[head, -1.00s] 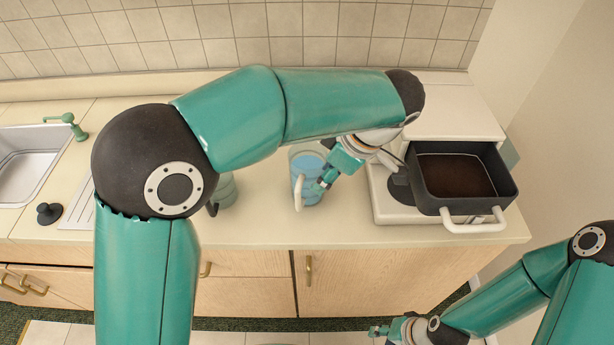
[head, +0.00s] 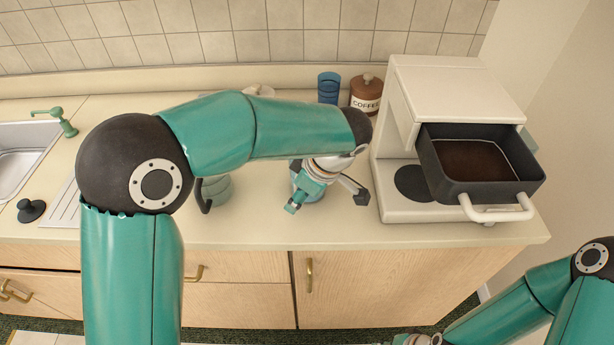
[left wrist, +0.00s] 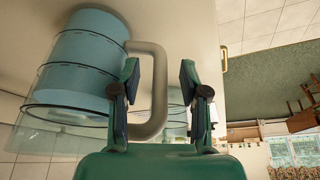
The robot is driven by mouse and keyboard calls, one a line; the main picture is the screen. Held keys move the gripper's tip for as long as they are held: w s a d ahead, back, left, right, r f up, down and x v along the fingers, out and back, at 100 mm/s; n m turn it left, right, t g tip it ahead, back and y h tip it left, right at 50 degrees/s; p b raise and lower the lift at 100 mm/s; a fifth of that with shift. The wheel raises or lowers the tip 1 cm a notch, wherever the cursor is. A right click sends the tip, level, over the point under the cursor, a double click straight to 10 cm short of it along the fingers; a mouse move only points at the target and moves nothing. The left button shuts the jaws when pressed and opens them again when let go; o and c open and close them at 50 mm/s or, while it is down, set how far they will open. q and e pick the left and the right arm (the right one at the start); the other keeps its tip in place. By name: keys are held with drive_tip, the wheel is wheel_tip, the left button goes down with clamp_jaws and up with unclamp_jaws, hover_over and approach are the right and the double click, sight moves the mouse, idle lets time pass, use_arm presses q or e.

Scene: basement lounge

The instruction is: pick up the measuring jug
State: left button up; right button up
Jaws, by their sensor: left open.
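The measuring jug (head: 314,197) stands on the counter, mostly hidden behind my left gripper in the head view. In the left wrist view the jug (left wrist: 85,75) is clear with blue contents and a beige loop handle (left wrist: 158,95). My left gripper (head: 326,203) is open at the jug's near side. In the left wrist view its two fingers (left wrist: 160,78) are on either side of the handle, with a gap visible on the right. My right gripper (head: 412,341) is at the bottom edge of the head view, mostly cut off.
A white coffee machine (head: 440,85) stands to the right, with a dark open bin (head: 480,185) of brown contents. A coffee canister (head: 366,95) and blue cup (head: 328,88) are behind. A green vessel (head: 217,190) is left of the jug. Counter in front is clear.

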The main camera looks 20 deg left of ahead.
use_arm(q)
drive_tip(key=shift+a+f, duration=0.2)
drive_tip(key=shift+f, duration=0.3)
drive_tip(key=shift+c, duration=0.3)
clamp_jaws()
drive_tip(key=shift+w+r, duration=0.1)
